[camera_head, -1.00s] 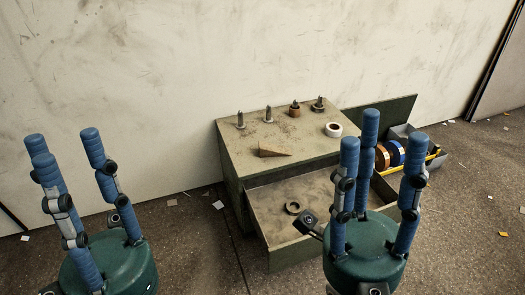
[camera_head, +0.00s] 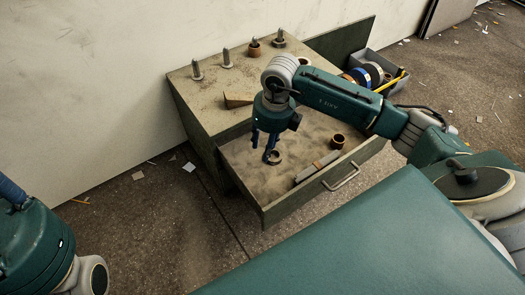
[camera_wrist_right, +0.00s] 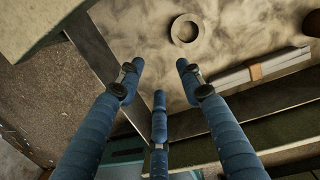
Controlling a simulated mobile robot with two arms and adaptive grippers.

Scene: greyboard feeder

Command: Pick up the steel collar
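A grey ring, which I take for the steel collar (camera_head: 280,160), lies flat in the open drawer (camera_head: 235,158). In the right wrist view the collar (camera_wrist_right: 174,31) lies on the drawer floor, beyond my fingertips. My right gripper (camera_head: 266,150) points down over the drawer, its fingertips close to the collar in the head view. In the right wrist view this gripper (camera_wrist_right: 159,72) has its three blue fingers apart, with nothing between them. My left gripper (camera_head: 10,190) is mostly cut off at the left edge.
A brown collar (camera_head: 337,141) and a bar with a tan band (camera_head: 318,166) lie in the drawer. The cabinet top (camera_head: 205,97) carries upright posts and a wooden wedge (camera_head: 237,100). A grey bin (camera_head: 385,65) holds several rolls behind my arm.

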